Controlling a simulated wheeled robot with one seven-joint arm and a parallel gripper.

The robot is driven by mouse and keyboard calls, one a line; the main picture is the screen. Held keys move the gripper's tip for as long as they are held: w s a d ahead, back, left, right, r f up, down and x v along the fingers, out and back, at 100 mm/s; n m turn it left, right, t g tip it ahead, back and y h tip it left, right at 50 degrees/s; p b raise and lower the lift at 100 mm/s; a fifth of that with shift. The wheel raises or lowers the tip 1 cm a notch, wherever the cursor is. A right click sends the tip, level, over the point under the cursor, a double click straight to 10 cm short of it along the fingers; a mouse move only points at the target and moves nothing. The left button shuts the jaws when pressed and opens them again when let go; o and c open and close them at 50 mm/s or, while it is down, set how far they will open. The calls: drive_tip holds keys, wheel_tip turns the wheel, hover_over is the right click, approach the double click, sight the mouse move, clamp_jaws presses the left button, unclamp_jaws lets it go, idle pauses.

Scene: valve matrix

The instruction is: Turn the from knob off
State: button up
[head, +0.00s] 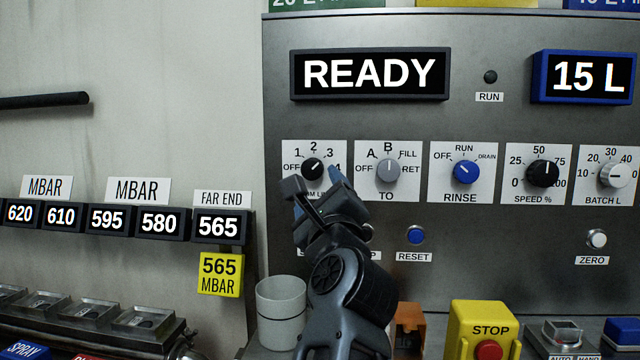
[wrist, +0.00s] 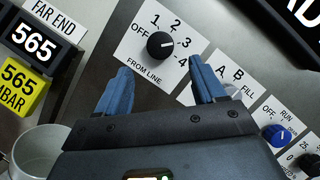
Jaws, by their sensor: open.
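The from knob (head: 312,169) is a black round knob on a white plate with OFF, 1, 2, 3 and 4 around it. Its white mark points to the upper right, toward 3. The knob also shows in the wrist view (wrist: 160,46), above and between my fingertips. My gripper (head: 313,184) is open and empty, with blue fingers just below the knob in the head view. In the wrist view my gripper (wrist: 161,78) has one finger on each side, and the knob is not between the pads. My gripper hides part of the FROM LINE label in the head view.
The grey TO knob (head: 388,171) is close on the right, followed by the blue RINSE knob (head: 466,172). Below are a blue RESET button (head: 416,235) and a yellow STOP box (head: 484,325). A pale cup (head: 281,305) stands left of my arm.

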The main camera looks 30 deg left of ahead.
sight(314, 172)
drive_tip(key=shift+x, duration=3.45)
drive_tip(key=shift+c, duration=0.3)
drive_tip(key=c, duration=1)
